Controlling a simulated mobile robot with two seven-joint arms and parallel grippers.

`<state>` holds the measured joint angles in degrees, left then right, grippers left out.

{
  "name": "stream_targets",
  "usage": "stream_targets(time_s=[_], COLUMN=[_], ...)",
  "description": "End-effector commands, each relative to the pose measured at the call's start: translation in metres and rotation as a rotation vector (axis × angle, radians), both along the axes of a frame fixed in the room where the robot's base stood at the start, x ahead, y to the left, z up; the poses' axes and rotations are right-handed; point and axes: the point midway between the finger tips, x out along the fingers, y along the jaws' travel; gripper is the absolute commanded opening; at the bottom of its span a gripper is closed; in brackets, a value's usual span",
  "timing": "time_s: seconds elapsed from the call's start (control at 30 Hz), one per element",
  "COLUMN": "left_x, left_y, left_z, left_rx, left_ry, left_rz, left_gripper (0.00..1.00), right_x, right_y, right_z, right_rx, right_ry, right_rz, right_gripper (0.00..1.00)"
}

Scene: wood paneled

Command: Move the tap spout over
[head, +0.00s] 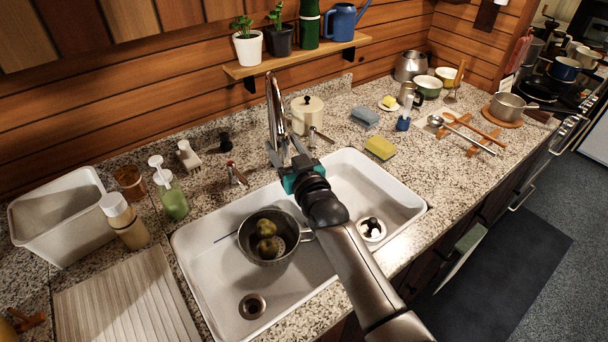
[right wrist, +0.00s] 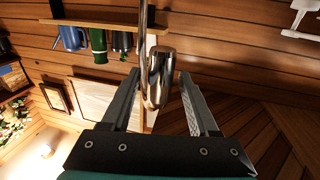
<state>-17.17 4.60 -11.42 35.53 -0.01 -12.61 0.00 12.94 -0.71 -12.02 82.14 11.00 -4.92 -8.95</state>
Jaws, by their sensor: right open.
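The chrome tap spout (head: 275,105) rises in a tall arch behind the double sink (head: 208,262), near the divider. My right gripper (head: 283,158) is at the spout's lower part, its arm reaching across the sink from the front. In the right wrist view, the spout (right wrist: 160,78) shows between the two fingers of my right gripper (right wrist: 157,92). The fingers are open, with a gap visible on the right side; whether the left finger touches the metal I cannot tell. My left gripper is not in view.
A pan (head: 268,240) with round greenish items stands in the left basin. The right basin (head: 365,190) looks empty apart from its drain. A shelf (head: 295,57) with plants hangs behind the tap. A soap bottle (head: 172,198), a lidded pot (head: 306,114) and a sponge (head: 380,148) stand around the sink.

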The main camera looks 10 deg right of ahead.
Motion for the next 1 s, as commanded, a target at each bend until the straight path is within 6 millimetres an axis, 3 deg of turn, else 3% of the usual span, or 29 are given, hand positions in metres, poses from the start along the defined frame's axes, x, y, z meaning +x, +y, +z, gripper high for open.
stream_targets(time_s=[0.6,0.8,1.0], left_x=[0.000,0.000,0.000], left_y=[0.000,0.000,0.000], left_z=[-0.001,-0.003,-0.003], left_rx=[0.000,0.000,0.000], left_ry=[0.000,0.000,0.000], left_rz=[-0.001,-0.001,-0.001], left_gripper=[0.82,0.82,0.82], right_x=[-0.094,-0.112,-0.117], right_y=[-0.022,-0.026,-0.027], right_z=[0.000,0.000,0.001], right_rx=[-0.001,-0.001,-0.001], right_ry=[0.000,0.000,-0.002], right_rz=[-0.001,-0.001,-0.001], right_gripper=[0.61,0.61,0.61])
